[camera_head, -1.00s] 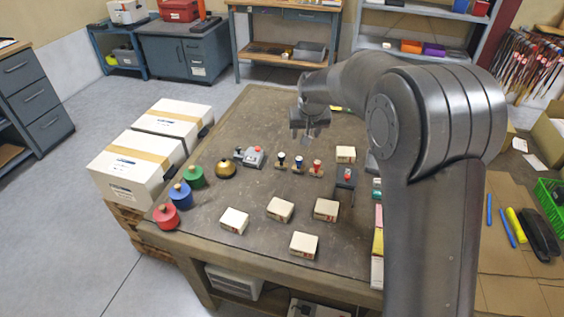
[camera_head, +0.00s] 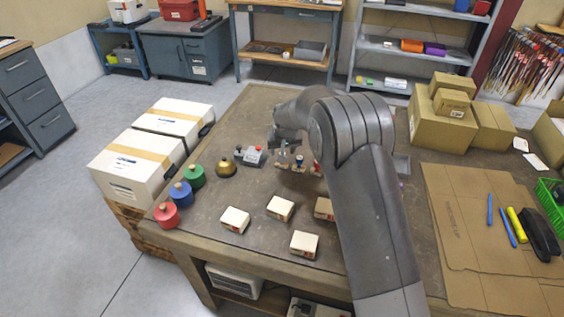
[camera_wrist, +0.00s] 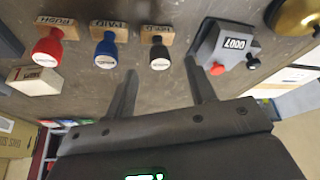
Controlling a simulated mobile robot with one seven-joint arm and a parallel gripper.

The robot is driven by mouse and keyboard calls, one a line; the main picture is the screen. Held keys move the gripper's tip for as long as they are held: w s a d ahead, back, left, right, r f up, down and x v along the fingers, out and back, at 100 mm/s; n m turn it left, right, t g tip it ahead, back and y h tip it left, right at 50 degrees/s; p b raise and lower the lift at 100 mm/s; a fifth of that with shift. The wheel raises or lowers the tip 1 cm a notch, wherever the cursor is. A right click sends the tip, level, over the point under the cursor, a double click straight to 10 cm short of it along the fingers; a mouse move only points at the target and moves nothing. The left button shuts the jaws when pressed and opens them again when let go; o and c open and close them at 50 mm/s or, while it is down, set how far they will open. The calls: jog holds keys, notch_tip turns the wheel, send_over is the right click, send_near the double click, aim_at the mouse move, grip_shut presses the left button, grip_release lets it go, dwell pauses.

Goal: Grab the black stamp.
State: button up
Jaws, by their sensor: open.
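The black stamp (camera_wrist: 159,56) stands on a wooden block with a white label plate, at the right end of a row of three in the wrist view. The blue stamp (camera_wrist: 106,50) is beside it, then the red stamp (camera_wrist: 50,48). My gripper (camera_wrist: 160,68) is open and empty. Its two fingers point toward the row, with the black stamp showing between the fingertips and no clear contact. In the head view my gripper (camera_head: 287,150) is over the row and partly covers the black stamp.
A grey numbering machine (camera_wrist: 225,45) with a red knob is close to the right finger. A brass bell (camera_head: 227,168) stands left of it. Small white boxes (camera_head: 280,208) lie nearer the table's front.

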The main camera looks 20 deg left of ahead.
jog(key=shift+x, duration=2.25)
jog(key=shift+c, duration=0.5)
jog(key=c, duration=0.9)
